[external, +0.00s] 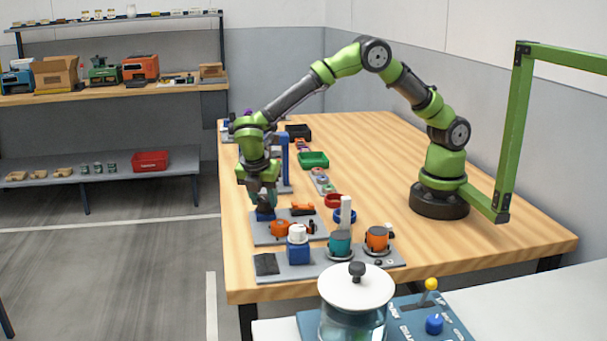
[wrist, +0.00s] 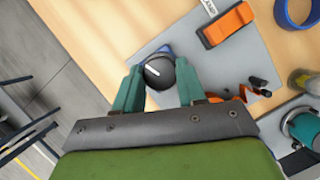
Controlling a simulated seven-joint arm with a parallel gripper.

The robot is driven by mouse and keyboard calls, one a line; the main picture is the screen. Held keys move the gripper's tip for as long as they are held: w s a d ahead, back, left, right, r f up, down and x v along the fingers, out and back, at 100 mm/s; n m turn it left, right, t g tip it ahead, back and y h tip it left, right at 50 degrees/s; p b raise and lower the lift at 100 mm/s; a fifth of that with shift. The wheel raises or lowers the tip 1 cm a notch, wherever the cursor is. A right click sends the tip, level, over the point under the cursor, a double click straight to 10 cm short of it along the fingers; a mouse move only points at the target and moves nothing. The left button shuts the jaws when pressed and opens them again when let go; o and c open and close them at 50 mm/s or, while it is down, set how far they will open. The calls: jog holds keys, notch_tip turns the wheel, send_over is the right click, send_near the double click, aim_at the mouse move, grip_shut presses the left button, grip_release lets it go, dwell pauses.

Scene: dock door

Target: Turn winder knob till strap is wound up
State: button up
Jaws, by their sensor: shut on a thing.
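A dark round winder knob (wrist: 158,72) with a white line on its top shows in the wrist view, on a grey plate (wrist: 238,65) near the table edge. My gripper (wrist: 158,85) points down over it, its teal fingers on either side, shut on the knob. In the external view my gripper (external: 263,198) is at the left edge of the table, above a blue block (external: 265,214) on the grey plate. The strap cannot be made out for certain. An orange part (wrist: 230,24) lies on the same plate.
A second grey plate nearer the camera bears a blue block with a white top (external: 298,245), a teal pot (external: 340,243) and an orange pot (external: 377,238). A green tray (external: 313,160) stands farther back. The table's right half is mostly clear.

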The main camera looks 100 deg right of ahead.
jog(key=m+g, duration=0.1)
jog(key=m, duration=0.2)
jog(key=m+y, duration=0.1)
jog(key=m, duration=0.2)
jog(key=shift+w+d+g+y, duration=0.1)
jog(key=shift+g+y, duration=0.2)
jog(key=shift+g, duration=0.1)
jog(key=m+y, duration=0.1)
jog(key=m, duration=0.1)
jog(key=m+y, duration=0.1)
jog(key=m, duration=0.2)
jog(key=shift+d+m+g, duration=0.1)
jog(key=shift+m+g, duration=0.2)
jog(key=shift+g, duration=0.1)
jog(key=m+y, duration=0.2)
jog(key=m, duration=0.3)
jog(key=shift+d+m, duration=0.15)
jog(key=shift+m, duration=0.15)
jog(key=m+t+y, duration=0.1)
jog(key=m, duration=0.1)
jog(key=m+y, duration=0.1)
jog(key=m, duration=0.2)
jog(key=shift+d+t, duration=0.1)
jog(key=shift+t, duration=0.3)
jog(key=shift+m, duration=0.4)
jog(key=o, duration=1.1)
jog(key=shift+c, duration=0.2)
jog(key=shift+r, duration=0.1)
